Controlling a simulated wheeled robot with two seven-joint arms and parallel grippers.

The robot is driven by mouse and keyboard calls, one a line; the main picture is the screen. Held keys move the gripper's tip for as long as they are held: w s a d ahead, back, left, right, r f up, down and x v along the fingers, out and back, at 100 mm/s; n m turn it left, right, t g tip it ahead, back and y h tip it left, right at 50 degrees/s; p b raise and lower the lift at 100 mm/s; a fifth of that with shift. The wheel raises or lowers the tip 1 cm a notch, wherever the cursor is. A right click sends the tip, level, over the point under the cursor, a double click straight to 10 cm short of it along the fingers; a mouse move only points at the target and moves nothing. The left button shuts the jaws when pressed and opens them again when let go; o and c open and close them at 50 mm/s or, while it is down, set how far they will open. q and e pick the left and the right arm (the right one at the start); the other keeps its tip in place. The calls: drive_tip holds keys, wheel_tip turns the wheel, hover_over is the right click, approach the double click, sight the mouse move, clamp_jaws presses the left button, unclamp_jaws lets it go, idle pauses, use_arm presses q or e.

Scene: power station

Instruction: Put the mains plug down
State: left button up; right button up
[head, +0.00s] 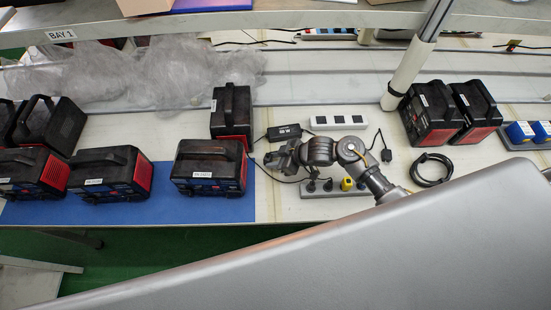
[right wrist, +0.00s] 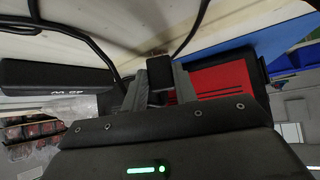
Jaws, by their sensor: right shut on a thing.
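My right gripper (head: 284,159) reaches in over the bench, just right of the front black and red power station (head: 210,167). In the right wrist view the two grey fingers (right wrist: 160,82) are shut on a small black block, the mains plug (right wrist: 187,63). A thin black cable runs up from it. In the head view the plug is hidden by the gripper or too small to make out. I cannot tell whether the plug touches the bench. My left gripper is not in view.
A power strip (head: 318,188) with several dark plugs and a yellow one lies below my right wrist. A black adapter (head: 284,132) and a white socket strip (head: 338,122) lie behind it. More power stations stand on the blue mat (head: 170,208) and at right, near a coiled cable (head: 431,168).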

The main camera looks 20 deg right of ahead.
drive_tip(key=shift+f, duration=0.2)
drive_tip(key=shift+f+b, duration=0.3)
drive_tip(key=shift+f, duration=0.05)
drive_tip(key=o, duration=1.1)
drive_tip(key=shift+r, duration=0.1)
drive_tip(key=shift+r, duration=0.15)
drive_tip(key=p+v, duration=0.1)
drive_tip(key=v, duration=1.1)
drive_tip(key=shift+r, duration=0.3)
